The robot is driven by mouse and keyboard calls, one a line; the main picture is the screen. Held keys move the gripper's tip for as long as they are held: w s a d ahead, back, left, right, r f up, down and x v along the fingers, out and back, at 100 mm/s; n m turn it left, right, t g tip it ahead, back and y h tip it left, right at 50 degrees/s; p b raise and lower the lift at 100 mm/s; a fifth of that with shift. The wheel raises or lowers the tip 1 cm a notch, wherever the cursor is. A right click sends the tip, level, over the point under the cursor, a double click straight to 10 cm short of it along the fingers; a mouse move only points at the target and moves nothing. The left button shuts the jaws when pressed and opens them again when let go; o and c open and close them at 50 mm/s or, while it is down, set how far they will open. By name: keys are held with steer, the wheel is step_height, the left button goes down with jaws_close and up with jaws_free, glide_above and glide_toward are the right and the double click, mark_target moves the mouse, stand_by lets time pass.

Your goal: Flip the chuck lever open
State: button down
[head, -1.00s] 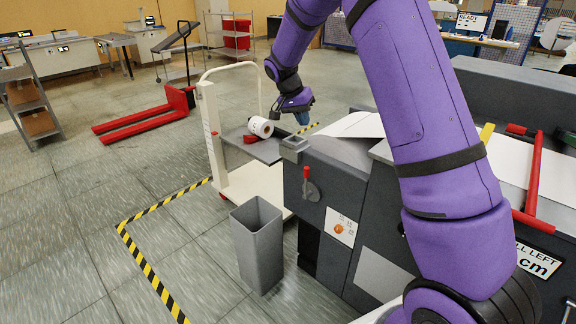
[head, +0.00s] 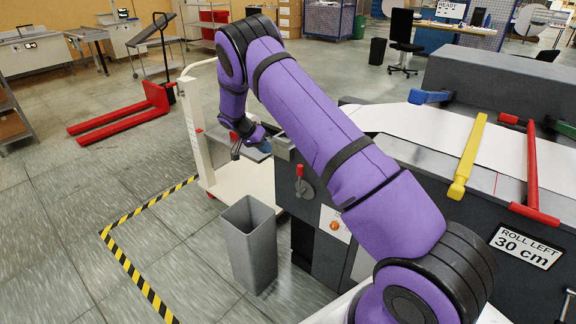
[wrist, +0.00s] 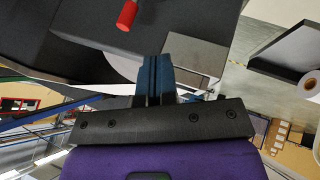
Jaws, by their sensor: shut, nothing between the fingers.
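The chuck lever (head: 300,172) has a red grip that points up from a round grey hub (head: 304,189) on the dark machine's end face. In the wrist view a red cylindrical grip (wrist: 127,15), likely the same lever, shows at the top, beyond my fingertips and to their left. My gripper (head: 236,153) is left of the lever in the head view, apart from it. In the wrist view my gripper's blue fingers (wrist: 154,62) are together with nothing between them.
A grey bin (head: 252,245) stands on the floor below. A white trolley (head: 240,185) is behind my gripper. A white roll (wrist: 310,82) lies on a dark shelf at the right of the wrist view. Yellow (head: 468,158) and red (head: 532,170) bars cross the machine's top.

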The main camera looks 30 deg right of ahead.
steer(key=s+d+f, duration=0.5)
steer(key=d+f, duration=0.3)
stand_by(0.7)
steer(key=shift+d, duration=0.1)
